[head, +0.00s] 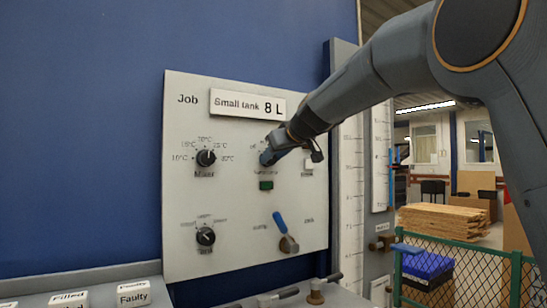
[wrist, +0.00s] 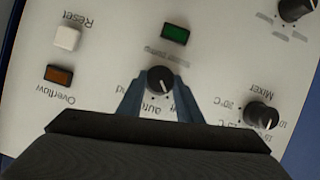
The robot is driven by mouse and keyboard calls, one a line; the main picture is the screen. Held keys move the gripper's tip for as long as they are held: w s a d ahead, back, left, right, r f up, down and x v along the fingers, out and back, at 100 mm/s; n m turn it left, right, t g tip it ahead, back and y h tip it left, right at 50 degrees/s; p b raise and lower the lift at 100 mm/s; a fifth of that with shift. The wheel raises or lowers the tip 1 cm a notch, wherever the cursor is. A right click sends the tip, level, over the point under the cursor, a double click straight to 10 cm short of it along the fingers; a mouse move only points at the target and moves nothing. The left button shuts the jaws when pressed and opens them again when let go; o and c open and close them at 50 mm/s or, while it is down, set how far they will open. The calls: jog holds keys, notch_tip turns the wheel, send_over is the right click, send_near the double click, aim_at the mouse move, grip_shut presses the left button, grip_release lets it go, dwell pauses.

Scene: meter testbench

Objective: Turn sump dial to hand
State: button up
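The dial with "auto" and a partly covered "...nd" label (wrist: 160,79) is a round black knob with a white pointer line, in the middle of the upside-down wrist view. Its pointer points roughly down the picture, toward the lettering. My gripper (wrist: 160,86) has its two blue-grey fingers apart, one on each side of this knob. I cannot tell whether they touch it. In the head view my gripper (head: 267,158) is at the panel just above the green lamp (head: 266,185) and hides the dial.
The Mixer dial (head: 205,158) is to the left, with another black dial (head: 205,236) below. A blue-handled lever (head: 281,224) is below my gripper. The white Reset button (wrist: 67,37) and amber Overflow lamp (wrist: 59,76) are close by. A tube gauge (head: 349,190) stands to the right.

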jog(key=c, duration=0.4)
jog(key=shift+d+b, duration=0.1)
jog(key=shift+b, duration=0.2)
jog(key=m+y+b, duration=0.1)
jog(key=m+b, duration=0.1)
jog(key=m+g+y+b, duration=0.1)
jog(key=m+b, duration=0.1)
jog(key=m+g+y+b, duration=0.1)
jog(key=b, duration=0.1)
jog(key=shift+w+d+f+m+y, duration=0.2)
jog(key=shift+w+d+m+y, duration=0.1)
jog(key=shift+m, duration=0.1)
jog(key=m+y+b, duration=0.2)
jog(key=m+b, duration=0.1)
jog(key=shift+d+f+m, duration=0.1)
jog(key=shift+f+m, duration=0.05)
jog(key=shift+m, duration=0.25)
jog(key=shift+m+y+b, duration=1)
jog(key=shift+m+b, duration=0.5)
jog(key=shift+m, duration=0.2)
jog(key=o, duration=1)
